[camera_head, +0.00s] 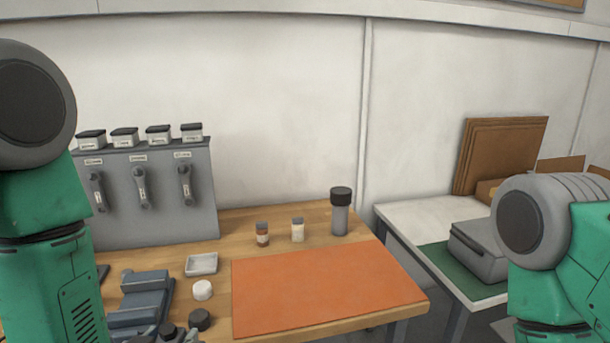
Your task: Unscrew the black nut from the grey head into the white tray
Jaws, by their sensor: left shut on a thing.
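The white tray (201,264) is a small, shallow, empty dish on the wooden table, left of the orange mat. My left gripper (180,334) only just shows at the bottom edge, as dark parts in front of the blue-grey block. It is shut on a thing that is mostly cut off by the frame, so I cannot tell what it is. A round black piece (200,319), possibly the black nut, shows just beside these dark parts; I cannot tell whether they touch. I cannot make out the grey head for sure. My right gripper is out of view.
A blue-grey stepped block (143,298) and a white round cap (202,290) stand left of the orange mat (320,290). Two small jars (262,235) and a black-capped grey cylinder (340,212) stand behind it. A grey panel (150,195) rises at left; a grey case (478,250) sits right.

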